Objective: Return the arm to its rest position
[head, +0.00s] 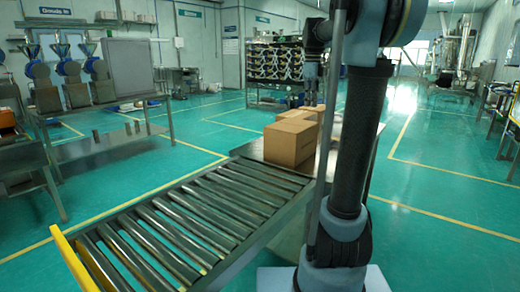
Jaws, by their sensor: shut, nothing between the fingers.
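My arm stands upright right of centre in the head view, with its upper part cut off by the top edge. Its wrist hangs down to the left of the dark upright link. My gripper (311,98) is small in the picture, points downward and is shut and empty. It shows above and beyond the cardboard boxes (289,144); the exact gap between them cannot be told. Part of the boxes is hidden behind my arm.
A roller conveyor (190,215) with a yellow end bar (73,262) runs across the front to the boxes. A steel table (110,143) stands at left, and a shelf rack (274,65) at the back. Green floor (440,215) is clear at right.

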